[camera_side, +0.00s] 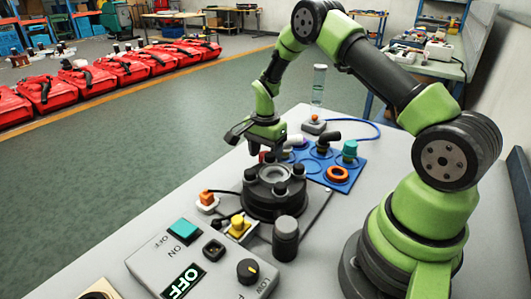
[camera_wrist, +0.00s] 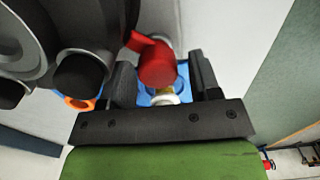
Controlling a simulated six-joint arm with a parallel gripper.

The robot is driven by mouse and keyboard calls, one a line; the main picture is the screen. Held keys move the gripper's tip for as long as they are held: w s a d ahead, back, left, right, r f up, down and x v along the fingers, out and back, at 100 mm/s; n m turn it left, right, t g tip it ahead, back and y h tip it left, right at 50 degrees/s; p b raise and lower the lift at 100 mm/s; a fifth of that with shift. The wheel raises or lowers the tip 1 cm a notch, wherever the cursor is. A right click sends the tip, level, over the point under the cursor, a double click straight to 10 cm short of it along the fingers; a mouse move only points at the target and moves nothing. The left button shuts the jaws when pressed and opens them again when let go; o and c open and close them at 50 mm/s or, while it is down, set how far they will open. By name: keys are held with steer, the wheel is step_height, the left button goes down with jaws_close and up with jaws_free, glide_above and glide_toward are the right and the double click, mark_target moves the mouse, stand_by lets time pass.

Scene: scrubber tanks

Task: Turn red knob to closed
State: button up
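The red knob (camera_wrist: 157,62) shows in the wrist view as a red handle with an arm pointing to the upper left. My gripper (camera_wrist: 163,76) has its two dark fingers spread, one on each side of the knob. A gap shows between the knob and the right finger; the left finger is close to it, and contact cannot be told. In the side view my gripper (camera_side: 258,140) is above the back of the round black tank fitting (camera_side: 273,190). There only a small dark red part of the knob shows below it, mostly hidden.
The black fitting has several upright posts close to my gripper. A blue plate (camera_side: 347,166) with an orange ring (camera_side: 337,174) and capped pipes lies behind it. A grey control box (camera_side: 203,265) with a black dial and an OFF display stands in front. Red cases line the floor.

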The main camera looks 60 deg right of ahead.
steer(key=shift+s+f, duration=0.1)
steer(key=shift+s, duration=0.1)
steer(key=shift+n, duration=1.2)
steer(key=n, duration=1.1)
steer(key=shift+w, duration=0.1)
step_height(320, 180, up, 11)
steer(key=s+a+r+t, duration=0.5)
steer(key=s+a+r, duration=0.7)
steer(key=r, duration=0.4)
steer(key=shift+s+r+n+y, duration=0.2)
steer(key=shift+s+n+y, duration=0.1)
steer(key=shift+y, duration=0.1)
steer(key=shift+a, duration=0.1)
